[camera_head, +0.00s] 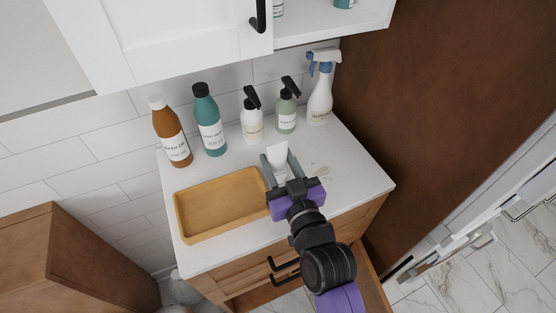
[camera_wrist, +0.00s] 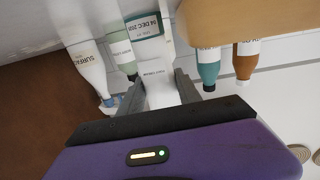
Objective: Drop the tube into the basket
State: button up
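The white tube (camera_head: 277,152) is between the two fingers of my gripper (camera_head: 278,164), over the right part of the counter. In the wrist view the tube (camera_wrist: 158,88) has small printed text, and the fingers (camera_wrist: 159,84) lie along both sides of it, seemingly closed on it. Whether its lower end touches the counter is hidden. A shallow tan tray with raised sides, the likely basket (camera_head: 220,206), sits on the counter just left of my gripper and looks empty. Part of this tray (camera_wrist: 235,18) shows at the wrist view's upper right.
Along the wall stand a brown bottle (camera_head: 172,134), a teal bottle (camera_head: 209,122), a white pump bottle (camera_head: 252,118), a green pump bottle (camera_head: 286,112) and a spray bottle (camera_head: 319,98). A white cabinet (camera_head: 180,40) hangs above. A brown panel (camera_head: 430,90) closes the right side.

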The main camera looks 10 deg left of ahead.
jog(key=o, duration=0.4)
jog(key=shift+o, duration=0.2)
jog(key=shift+r+p, duration=0.2)
jog(key=shift+p, duration=0.1)
jog(key=shift+s+d+f, duration=0.2)
jog(key=shift+s, duration=0.1)
jog(key=b+v, duration=0.2)
jog(key=v, duration=0.9)
jog(key=shift+s+r, duration=0.15)
jog(key=shift+d, duration=0.1)
